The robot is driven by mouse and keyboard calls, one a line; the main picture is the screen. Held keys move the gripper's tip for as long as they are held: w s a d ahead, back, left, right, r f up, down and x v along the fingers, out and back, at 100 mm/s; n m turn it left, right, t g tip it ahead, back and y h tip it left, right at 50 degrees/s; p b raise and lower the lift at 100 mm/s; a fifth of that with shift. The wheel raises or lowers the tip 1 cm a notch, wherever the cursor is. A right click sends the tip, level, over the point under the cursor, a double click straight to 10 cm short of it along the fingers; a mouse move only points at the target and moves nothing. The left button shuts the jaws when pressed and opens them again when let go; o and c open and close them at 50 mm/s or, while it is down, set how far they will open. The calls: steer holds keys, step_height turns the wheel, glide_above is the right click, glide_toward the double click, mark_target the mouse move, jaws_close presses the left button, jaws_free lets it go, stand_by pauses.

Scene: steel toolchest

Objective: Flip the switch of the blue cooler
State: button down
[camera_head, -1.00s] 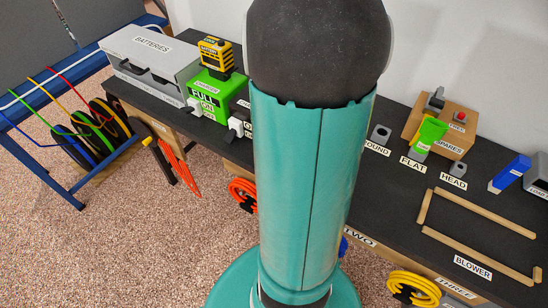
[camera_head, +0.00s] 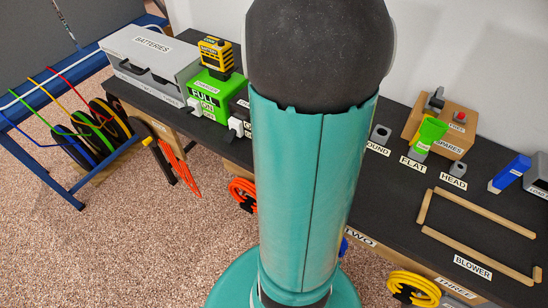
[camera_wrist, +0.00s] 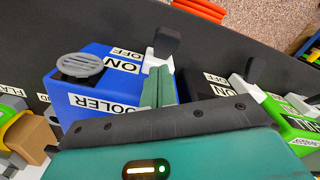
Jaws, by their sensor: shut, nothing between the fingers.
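The blue cooler (camera_wrist: 95,88) shows in the wrist view, left of centre, with a round grey vent on top and a COOLER label. Its switch (camera_wrist: 166,44) has a white base and a dark lever, beside ON and OFF labels. My gripper (camera_wrist: 160,72) is shut and empty. Its green fingertips are over the cooler's edge, right at the switch's white base; I cannot tell whether they touch it. In the head view my arm hides the cooler and my gripper.
A green charger box (camera_head: 208,92) with a yellow battery (camera_head: 215,57) stands left of my arm; its own switch (camera_wrist: 242,84) is near my gripper's right side. The grey batteries case (camera_head: 150,62) is farther left. A wooden spares box (camera_head: 450,138) stands right on the dark bench (camera_head: 395,210).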

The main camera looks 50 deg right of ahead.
steer(key=shift+r, duration=2.8)
steer(key=w+a+r+n+t, duration=0.1)
steer(key=a+r+n, duration=0.4)
steer(key=a, duration=1)
steer(key=w+a+r+n+t, duration=0.1)
steer(key=a+r+n+t, duration=0.3)
steer(key=a, duration=1.1)
step_height(320, 180, up, 3)
steer(key=shift+a+f+n+t, duration=0.2)
steer(key=shift+n+t, duration=0.1)
steer(key=shift+n, duration=0.7)
